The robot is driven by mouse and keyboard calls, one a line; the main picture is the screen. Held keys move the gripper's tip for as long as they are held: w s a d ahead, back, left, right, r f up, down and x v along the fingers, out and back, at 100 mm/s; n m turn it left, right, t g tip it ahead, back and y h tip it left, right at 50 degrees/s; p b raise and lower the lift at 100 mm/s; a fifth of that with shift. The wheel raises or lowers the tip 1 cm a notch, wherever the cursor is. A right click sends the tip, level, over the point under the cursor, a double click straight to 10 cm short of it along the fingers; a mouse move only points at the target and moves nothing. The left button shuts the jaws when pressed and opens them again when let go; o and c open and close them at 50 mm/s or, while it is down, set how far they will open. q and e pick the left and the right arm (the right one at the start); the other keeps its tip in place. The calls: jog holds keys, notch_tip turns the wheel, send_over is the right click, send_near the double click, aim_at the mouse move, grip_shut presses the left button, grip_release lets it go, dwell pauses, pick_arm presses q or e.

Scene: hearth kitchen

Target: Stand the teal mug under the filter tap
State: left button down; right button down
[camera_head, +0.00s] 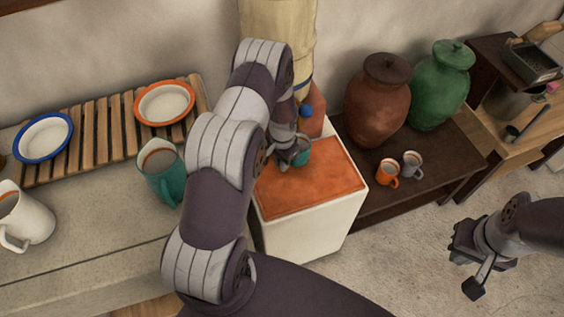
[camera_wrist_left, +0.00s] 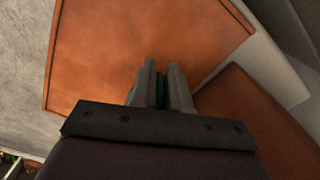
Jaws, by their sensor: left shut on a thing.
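The teal mug (camera_head: 303,150) is in my left gripper (camera_head: 294,153), over the orange top (camera_head: 315,183) of a white stand. The arm and gripper hide part of it, and I cannot tell if its base touches the top. The filter tap (camera_head: 305,110) is blue and sits on the terracotta lower part of the filter (camera_head: 318,112), just above and behind the mug. In the left wrist view the fingers (camera_wrist_left: 161,85) are shut on a thin teal sliver of the mug (camera_wrist_left: 161,95). My right gripper (camera_head: 468,265) is open and empty over the floor.
A teal jug (camera_head: 166,188), white jug (camera_head: 25,220) and rack (camera_head: 95,130) with two plates are on the left counter. Right of the stand, a dark bench (camera_head: 435,145) holds brown (camera_head: 377,105) and green jars (camera_head: 440,85), an orange mug (camera_head: 386,172) and a grey mug (camera_head: 411,164).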

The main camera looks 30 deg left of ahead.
pick_arm(q)
jog(key=shift+w+f, duration=0.1)
jog(key=shift+f, duration=0.45)
jog(key=shift+f, duration=0.2)
jog(key=c, duration=1.1)
grip_release()
jog(key=shift+r, duration=3.95)
